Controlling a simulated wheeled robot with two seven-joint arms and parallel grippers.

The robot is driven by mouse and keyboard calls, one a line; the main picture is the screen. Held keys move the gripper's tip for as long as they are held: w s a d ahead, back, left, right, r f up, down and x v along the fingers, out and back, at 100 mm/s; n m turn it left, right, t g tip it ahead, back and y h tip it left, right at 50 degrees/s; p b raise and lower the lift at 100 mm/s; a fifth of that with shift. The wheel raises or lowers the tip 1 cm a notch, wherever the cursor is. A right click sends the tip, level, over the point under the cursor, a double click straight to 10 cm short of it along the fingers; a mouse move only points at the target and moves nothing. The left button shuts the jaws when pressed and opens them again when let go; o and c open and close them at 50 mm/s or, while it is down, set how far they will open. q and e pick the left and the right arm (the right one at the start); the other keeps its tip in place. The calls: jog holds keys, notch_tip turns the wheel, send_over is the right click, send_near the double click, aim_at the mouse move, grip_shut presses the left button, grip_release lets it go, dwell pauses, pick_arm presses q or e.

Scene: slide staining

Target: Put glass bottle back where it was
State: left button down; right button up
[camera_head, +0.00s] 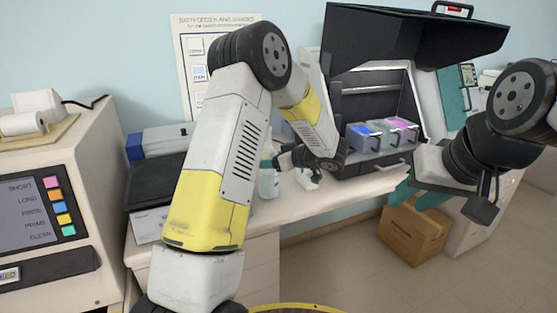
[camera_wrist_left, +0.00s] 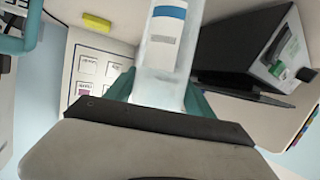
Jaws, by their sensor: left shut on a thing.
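The glass bottle (camera_head: 268,182) is pale and translucent, with a label. In the head view it is upright over the bench, beside my left forearm, which partly covers it; I cannot tell whether its base touches the bench. In the left wrist view the bottle (camera_wrist_left: 158,62) shows a blue-and-white label between the teal fingers of my left gripper (camera_wrist_left: 158,92). My left gripper is shut on it. In the head view the left gripper is mostly hidden behind my arm. My right gripper (camera_head: 416,196) has its teal fingers apart, empty, in front of the bench at right.
A staining station (camera_head: 372,100) with a raised dark lid holds blue and pink containers (camera_head: 382,135). A small white object (camera_head: 307,178) sits on the bench (camera_head: 330,192) right of the bottle. A button-panel machine (camera_head: 40,215) stands at left. A cardboard box (camera_head: 412,235) is on the floor.

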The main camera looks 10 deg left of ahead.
pick_arm(q)
jog(key=shift+f, duration=0.2)
jog(key=shift+c, duration=1.8)
grip_release()
